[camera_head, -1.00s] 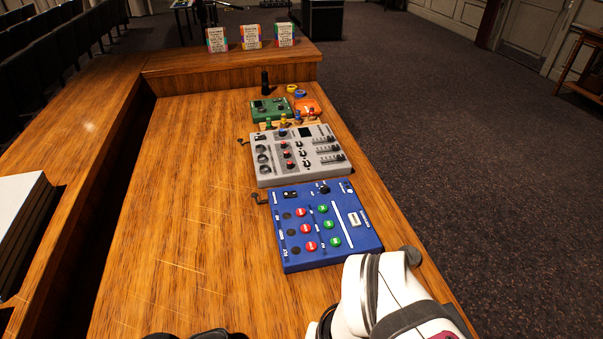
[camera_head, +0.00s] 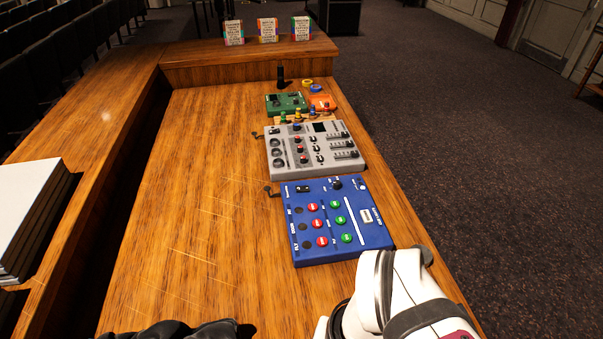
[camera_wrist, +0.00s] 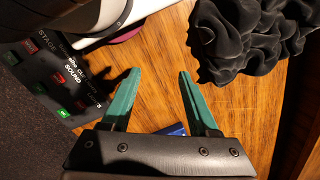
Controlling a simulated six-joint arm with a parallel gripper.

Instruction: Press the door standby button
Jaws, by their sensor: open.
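In the head view a blue panel (camera_head: 338,250) lies flat on the wooden desk (camera_head: 230,150). It carries red buttons (camera_head: 316,224) and green buttons (camera_head: 343,222) in rows; its small labels are unreadable, so I cannot pick out the door standby button. In the wrist view a dark panel (camera_wrist: 38,62) at the upper left has red and green buttons, with "SOUND" legible. My gripper (camera_wrist: 158,74) has green fingers, spread apart and empty over bare wood, to the right of that panel. A bit of blue (camera_wrist: 172,129) shows by the finger bases. The gripper is hidden in the head view.
Black crumpled cloth (camera_wrist: 250,40) lies right of my fingers; it also shows in the head view (camera_head: 190,331). A grey mixer (camera_head: 312,147), a green box (camera_head: 287,103) and an orange box (camera_head: 322,103) stand beyond the blue panel. The desk left of the panels is clear.

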